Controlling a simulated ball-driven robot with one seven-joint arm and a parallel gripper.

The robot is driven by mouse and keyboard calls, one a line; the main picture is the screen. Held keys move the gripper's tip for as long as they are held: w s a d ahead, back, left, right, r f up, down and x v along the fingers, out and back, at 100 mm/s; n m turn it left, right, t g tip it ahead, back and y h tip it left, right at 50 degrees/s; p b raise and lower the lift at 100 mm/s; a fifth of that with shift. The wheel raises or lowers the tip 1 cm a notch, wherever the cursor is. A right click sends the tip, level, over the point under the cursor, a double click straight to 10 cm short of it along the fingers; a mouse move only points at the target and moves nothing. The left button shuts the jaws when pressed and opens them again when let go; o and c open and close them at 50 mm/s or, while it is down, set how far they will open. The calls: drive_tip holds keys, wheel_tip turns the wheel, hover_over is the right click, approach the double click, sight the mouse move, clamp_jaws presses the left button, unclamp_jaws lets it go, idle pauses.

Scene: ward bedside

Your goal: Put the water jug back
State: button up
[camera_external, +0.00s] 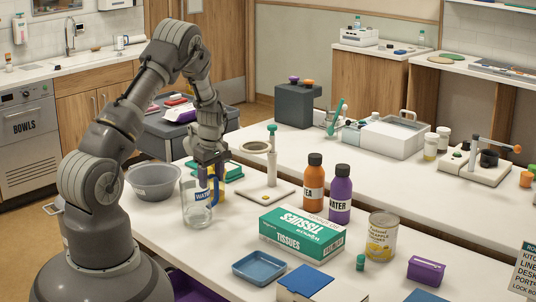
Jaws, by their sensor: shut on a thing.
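The fingertips are partly hidden. Something yellow stands just behind the jug and gripper, mostly hidden.
A grey bowl (152,182) is left of the jug. A stand (271,170) on a pale base is behind right. An orange bottle (313,185), a purple bottle (341,195) and a green tissue box (300,236) stand to the right. A blue tray (259,267) lies in front.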

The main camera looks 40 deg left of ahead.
drive_tip(key=shift+f, duration=0.15)
drive_tip(key=o, duration=1.4)
drive_tip(key=shift+o, duration=0.2)
